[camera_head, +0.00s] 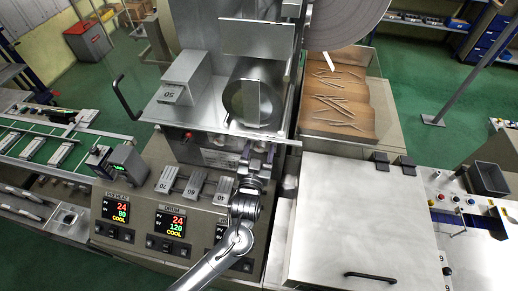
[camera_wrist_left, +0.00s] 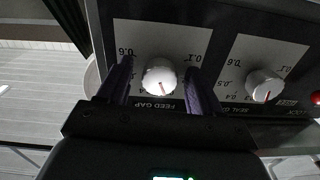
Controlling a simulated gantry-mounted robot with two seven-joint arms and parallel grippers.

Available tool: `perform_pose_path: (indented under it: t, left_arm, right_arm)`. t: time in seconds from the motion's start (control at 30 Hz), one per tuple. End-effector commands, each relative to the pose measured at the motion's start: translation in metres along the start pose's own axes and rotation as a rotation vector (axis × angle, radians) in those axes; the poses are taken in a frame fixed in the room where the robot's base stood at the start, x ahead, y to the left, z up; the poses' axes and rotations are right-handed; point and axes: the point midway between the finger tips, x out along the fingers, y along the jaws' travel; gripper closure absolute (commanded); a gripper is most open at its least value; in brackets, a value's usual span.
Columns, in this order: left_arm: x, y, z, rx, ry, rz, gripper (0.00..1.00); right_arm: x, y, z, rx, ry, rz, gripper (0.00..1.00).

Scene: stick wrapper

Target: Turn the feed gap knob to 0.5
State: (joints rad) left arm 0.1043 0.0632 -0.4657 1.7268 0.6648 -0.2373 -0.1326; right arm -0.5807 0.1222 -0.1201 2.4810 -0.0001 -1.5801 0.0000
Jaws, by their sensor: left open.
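The white feed gap knob (camera_wrist_left: 160,77) sits on a pale scale plate labelled FEED GAP, in the left wrist view. A short red mark shows low on its face. My left gripper (camera_head: 258,160) reaches up to the machine front in the head view. Its two dark fingers (camera_wrist_left: 163,92) stand open on both sides of the knob, with small gaps between. In the head view the knob is hidden by the gripper and machine. My right gripper is not in view.
A second white knob (camera_wrist_left: 265,86), labelled SEAL GAP, sits close to the right. A red button (camera_wrist_left: 316,99) is at the far right edge. In the head view, a control panel with a drum display (camera_head: 171,221) stands below, and a wide metal cover (camera_head: 352,215) lies right of my arm.

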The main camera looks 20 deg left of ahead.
Motion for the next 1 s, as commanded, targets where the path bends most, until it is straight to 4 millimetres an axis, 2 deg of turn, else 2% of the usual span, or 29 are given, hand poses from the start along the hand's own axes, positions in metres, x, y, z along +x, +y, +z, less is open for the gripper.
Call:
perform_pose_path:
  t: [0.27, 0.63, 1.0]
  left_arm:
    - [0.0008, -0.0002, 0.0003, 0.0, 0.0, 0.0, 0.35]
    - [0.0006, -0.0002, 0.0003, -0.001, 0.0, 0.0, 0.91]
    - [0.0007, -0.0007, -0.0014, 0.063, -0.001, -0.001, 0.91]
  right_arm:
    - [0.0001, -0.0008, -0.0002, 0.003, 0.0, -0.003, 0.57]
    - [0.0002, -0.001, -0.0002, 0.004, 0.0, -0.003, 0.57]
    - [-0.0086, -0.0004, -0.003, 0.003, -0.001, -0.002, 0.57]
